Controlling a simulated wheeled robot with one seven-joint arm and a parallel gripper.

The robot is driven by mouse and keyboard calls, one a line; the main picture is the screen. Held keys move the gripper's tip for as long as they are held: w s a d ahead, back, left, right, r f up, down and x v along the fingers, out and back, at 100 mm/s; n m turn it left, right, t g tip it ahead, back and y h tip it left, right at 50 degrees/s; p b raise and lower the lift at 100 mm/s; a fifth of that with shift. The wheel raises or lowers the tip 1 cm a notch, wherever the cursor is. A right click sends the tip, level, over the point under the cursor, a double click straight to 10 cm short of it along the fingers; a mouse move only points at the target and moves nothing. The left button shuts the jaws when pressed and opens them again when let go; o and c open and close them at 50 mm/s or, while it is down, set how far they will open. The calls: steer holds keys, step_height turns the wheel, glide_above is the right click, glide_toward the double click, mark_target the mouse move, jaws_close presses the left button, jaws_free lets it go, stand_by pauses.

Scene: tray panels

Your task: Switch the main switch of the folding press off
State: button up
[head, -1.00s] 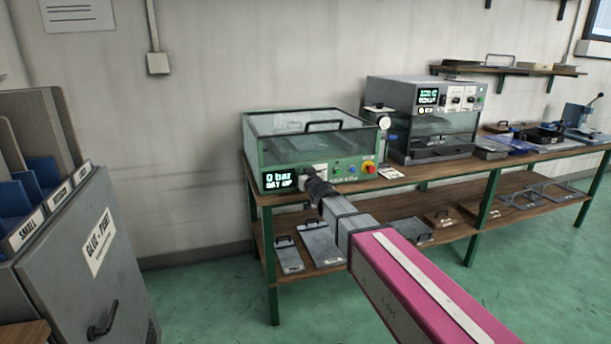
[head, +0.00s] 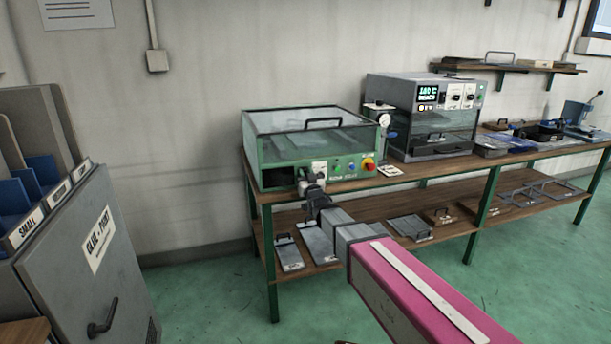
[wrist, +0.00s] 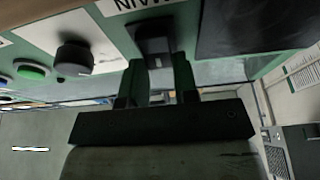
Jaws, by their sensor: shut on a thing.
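The folding press (head: 270,145) is the green box with a glass lid at the left end of the bench. Its front display (head: 277,179) is dark. My gripper (head: 305,182) is at the lower front panel, just right of the display, and covers part of it. In the wrist view the black main switch (wrist: 154,42) sits beside an upside-down MAIN label (wrist: 140,5). My two fingers (wrist: 158,82) stand on either side of it, shut on it. A black knob (wrist: 74,56) and a green button (wrist: 32,71) are to the left.
A red knob on a yellow plate (head: 368,164) is at the panel's right end. A grey machine (head: 425,88) with a lit display stands to the right on the bench. Flat plates (head: 289,252) lie on the lower shelf. A grey cabinet (head: 95,265) stands at the left; green floor lies between.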

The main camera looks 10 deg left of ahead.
steer(key=o, duration=0.6)
steer(key=shift+o, duration=0.2)
steer(key=shift+s, duration=0.15)
steer(key=v, duration=1)
steer(key=shift+s+d+f, duration=0.2)
steer(key=shift+s, duration=0.05)
